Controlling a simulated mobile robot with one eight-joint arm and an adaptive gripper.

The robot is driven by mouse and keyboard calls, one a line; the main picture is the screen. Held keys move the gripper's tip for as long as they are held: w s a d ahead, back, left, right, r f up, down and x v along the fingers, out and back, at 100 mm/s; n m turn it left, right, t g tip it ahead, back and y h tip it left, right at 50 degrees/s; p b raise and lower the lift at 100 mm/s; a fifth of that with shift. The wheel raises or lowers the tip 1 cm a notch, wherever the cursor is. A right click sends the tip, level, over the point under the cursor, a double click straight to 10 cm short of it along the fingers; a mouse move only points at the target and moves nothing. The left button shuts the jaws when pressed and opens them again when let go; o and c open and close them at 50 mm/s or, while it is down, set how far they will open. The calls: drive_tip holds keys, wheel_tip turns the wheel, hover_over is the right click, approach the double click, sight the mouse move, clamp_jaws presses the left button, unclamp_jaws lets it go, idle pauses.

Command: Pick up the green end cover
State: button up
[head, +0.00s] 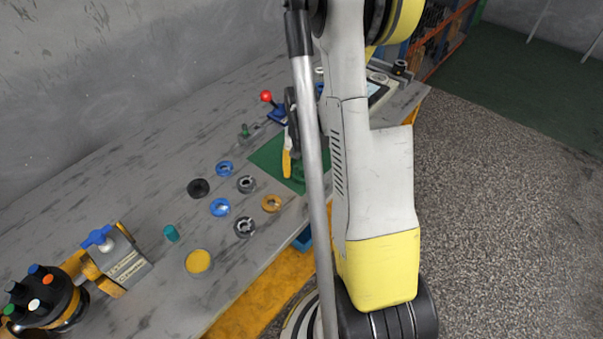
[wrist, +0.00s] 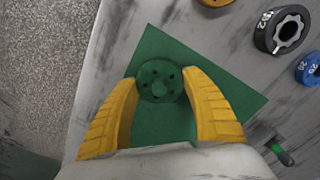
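The green end cover (wrist: 160,82) is a round disc with several dark holes. It lies on a green mat (wrist: 213,82) of nearly the same colour. In the wrist view my gripper (wrist: 160,80) has its two yellow fingers apart, one on each side of the cover. Small gaps seem to show between the fingertips and the cover's rim. In the head view my gripper (head: 288,165) is low over the green mat (head: 267,156), and my arm hides much of that area.
A green-handled tool (wrist: 281,152) is near the right finger. A red-knobbed device (head: 273,107) stands behind the mat. A clamp block (head: 115,258) stands at the left.

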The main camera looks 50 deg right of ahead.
sight(302, 168)
drive_tip(key=c, duration=0.8)
drive_tip(key=shift+o, duration=0.2)
drive_tip(key=shift+r, duration=0.1)
drive_tip(key=shift+r, duration=0.3)
wheel_tip(302, 168, up, 4)
drive_tip(key=shift+p, duration=1.25)
drive_tip(key=s+d+r+p, duration=0.3)
drive_tip(key=s+d+r, duration=0.2)
drive_tip(key=d, duration=0.5)
drive_tip(key=shift+s+d+r, duration=0.15)
drive_tip(key=shift+d+r, duration=0.05)
drive_tip(key=shift+r, duration=0.45)
drive_tip(key=shift+r, duration=0.1)
drive_tip(key=shift+r+p, duration=0.7)
